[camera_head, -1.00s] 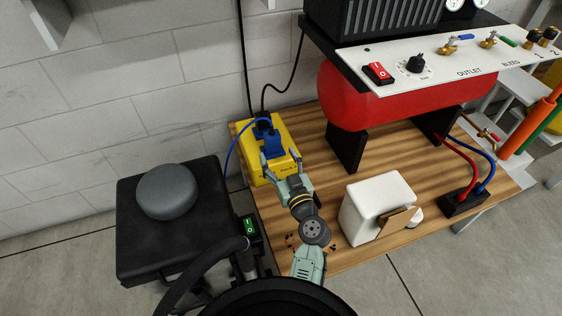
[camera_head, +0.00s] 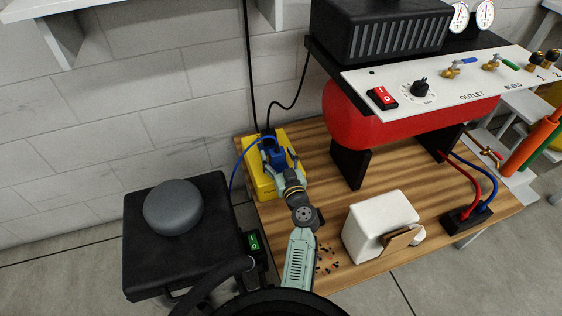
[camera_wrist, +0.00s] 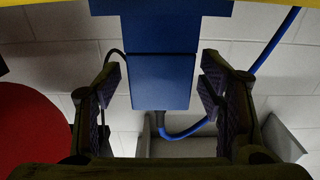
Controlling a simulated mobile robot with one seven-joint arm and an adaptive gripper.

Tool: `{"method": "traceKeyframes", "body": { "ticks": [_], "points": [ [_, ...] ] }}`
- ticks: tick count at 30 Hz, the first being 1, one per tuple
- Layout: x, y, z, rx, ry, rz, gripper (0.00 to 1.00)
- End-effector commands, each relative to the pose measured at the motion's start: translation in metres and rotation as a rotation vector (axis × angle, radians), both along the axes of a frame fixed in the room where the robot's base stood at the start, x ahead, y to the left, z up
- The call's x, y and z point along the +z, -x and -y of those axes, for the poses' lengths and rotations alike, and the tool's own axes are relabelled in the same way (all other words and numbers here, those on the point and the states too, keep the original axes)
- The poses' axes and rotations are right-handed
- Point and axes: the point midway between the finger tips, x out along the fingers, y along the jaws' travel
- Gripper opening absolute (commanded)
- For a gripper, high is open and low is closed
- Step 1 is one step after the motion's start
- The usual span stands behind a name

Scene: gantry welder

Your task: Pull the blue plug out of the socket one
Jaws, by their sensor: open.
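The blue plug (camera_head: 278,155) sits on the yellow socket box (camera_head: 262,186) at the table's back left corner. A blue cable loops from it over the box's left side. In the wrist view the plug (camera_wrist: 162,82) is a blue block hanging from the yellow edge at the top, its cable leaving its lower end. My gripper (camera_head: 280,159) is at the plug, with its fingers on either side. In the wrist view my open gripper (camera_wrist: 161,92) has visible gaps between both finger pads and the plug. The socket's number cannot be read.
A black plug and cable stand behind the blue plug. The red tank (camera_head: 360,116) and its black support (camera_head: 350,160) are to the right. A white box (camera_head: 380,226) stands at the front right. Bare wood (camera_head: 325,190) lies between.

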Motion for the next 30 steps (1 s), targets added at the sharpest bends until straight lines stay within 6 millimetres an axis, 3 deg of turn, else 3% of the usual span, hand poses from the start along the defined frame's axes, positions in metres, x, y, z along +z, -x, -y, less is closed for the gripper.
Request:
{"method": "traceKeyframes", "body": {
  "ticks": [8, 30],
  "points": [
    [-0.0004, -0.0015, -0.0009, 0.001, 0.000, 0.000, 0.63],
    [-0.0003, -0.0012, -0.0007, 0.001, 0.000, 0.000, 0.15]
  ]
}}
